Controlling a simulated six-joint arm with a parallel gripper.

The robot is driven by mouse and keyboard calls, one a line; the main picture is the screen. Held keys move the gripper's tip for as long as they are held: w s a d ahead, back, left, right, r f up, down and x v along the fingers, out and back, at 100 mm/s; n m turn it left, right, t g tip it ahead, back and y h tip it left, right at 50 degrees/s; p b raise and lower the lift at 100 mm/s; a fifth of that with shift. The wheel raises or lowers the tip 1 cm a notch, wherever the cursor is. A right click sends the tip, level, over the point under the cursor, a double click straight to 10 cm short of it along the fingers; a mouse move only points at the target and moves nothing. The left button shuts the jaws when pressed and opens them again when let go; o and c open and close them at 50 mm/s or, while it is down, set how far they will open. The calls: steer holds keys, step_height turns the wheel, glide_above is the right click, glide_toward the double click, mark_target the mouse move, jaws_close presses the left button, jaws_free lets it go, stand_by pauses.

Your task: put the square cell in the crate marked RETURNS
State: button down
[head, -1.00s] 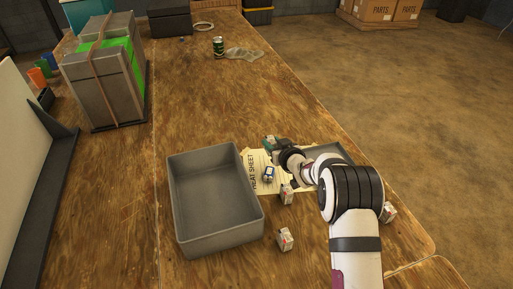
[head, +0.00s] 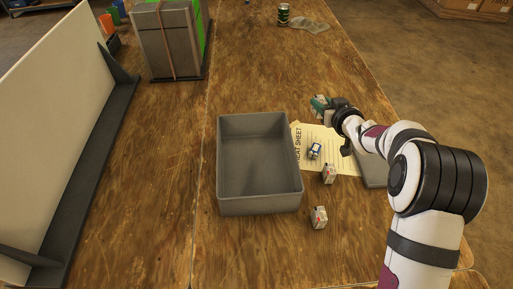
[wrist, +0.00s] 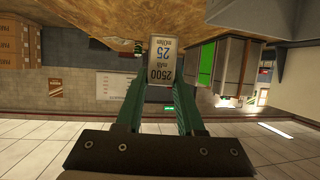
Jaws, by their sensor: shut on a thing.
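My gripper (head: 321,104) is above the bench, beyond the upper right corner of the grey crate (head: 225,165). The cell is clear of the crate. The crate is open-topped and looks empty; no RETURNS marking shows on it. A blue and white cell (head: 315,151) lies on a paper sheet (head: 345,160). Two pale cells with red marks, one nearer the sheet (head: 329,174) and one nearer me (head: 319,217), stand right of the crate.
A grey flat thing (head: 374,172) is partly hidden by my arm. A strapped grey block (head: 174,42) stands at the back left, and a white panel (head: 55,90) at the left. A can (head: 284,14) is at the back. The bench behind the crate is clear.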

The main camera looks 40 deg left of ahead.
steer(key=s+a+n+g+y, duration=0.2)
steer(key=s+a+n+g, duration=0.1)
steer(key=s+a, duration=1.05)
glide_above(263, 162)
steer(key=w+a, duration=0.2)
steer(key=a, duration=0.3)
steer(key=f, duration=1.5)
steer(key=shift+d+f, duration=0.15)
steer(key=shift+d, duration=0.05)
steer(key=c, duration=0.5)
jaws_free()
steer(key=shift+f, duration=0.15)
steer(key=shift+d+r, duration=0.1)
steer(key=shift+r, duration=0.15)
steer(key=v, duration=0.5)
steer(key=shift+r, duration=0.15)
step_height(263, 162, up, 7)
steer(key=shift+f, duration=0.1)
